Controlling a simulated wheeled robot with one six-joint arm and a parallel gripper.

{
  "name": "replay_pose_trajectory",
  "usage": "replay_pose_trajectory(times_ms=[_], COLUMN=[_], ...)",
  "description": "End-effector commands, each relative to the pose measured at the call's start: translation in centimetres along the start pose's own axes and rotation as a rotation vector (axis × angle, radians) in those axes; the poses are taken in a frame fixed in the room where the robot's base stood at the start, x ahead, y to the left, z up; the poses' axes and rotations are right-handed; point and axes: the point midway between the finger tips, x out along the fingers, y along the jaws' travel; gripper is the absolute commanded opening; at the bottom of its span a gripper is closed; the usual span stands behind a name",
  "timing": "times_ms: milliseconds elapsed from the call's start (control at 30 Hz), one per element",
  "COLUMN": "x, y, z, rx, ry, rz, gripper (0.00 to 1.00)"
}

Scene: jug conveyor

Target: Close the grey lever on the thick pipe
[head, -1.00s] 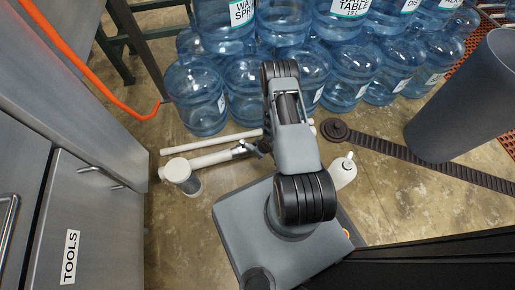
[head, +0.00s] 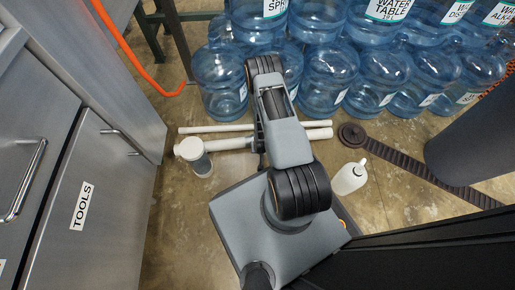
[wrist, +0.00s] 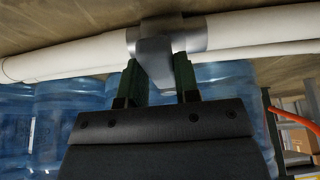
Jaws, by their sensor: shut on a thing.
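The thick white pipe (head: 236,143) lies low across the floor in the head view, with a wide upright end (head: 200,163) at its left. It crosses the top of the wrist view (wrist: 80,56), where a grey metal collar (wrist: 196,36) wraps it. The grey lever (wrist: 154,48) hangs from the collar toward me in the wrist view. My gripper (wrist: 158,70) is shut on the lever, one dark green finger on each side. In the head view, my arm hides the lever and most of the gripper.
A thinner white pipe (head: 215,129) runs behind the thick one. Large blue water jugs (head: 330,75) crowd the back. A white jug (head: 349,178) stands right of my arm, near a dark belt (head: 415,168). A steel cabinet (head: 100,150) stands at left.

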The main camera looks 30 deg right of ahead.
Motion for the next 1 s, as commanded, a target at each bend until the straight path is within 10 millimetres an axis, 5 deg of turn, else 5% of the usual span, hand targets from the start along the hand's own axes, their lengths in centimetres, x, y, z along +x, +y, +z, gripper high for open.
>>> replay_pose_trajectory(times_ms=[500, 533, 767, 1000], x=[0.06, 0.06, 0.06, -0.02], y=[0.08, 0.07, 0.21, 0.28], z=[-0.09, -0.10, -0.11, -0.11], rx=[0.026, 0.026, 0.027, 0.027], ry=[0.001, 0.001, 0.001, 0.000], rz=[0.009, 0.008, 0.010, 0.011], gripper=[0.00, 0.32, 0.54, 0.55])
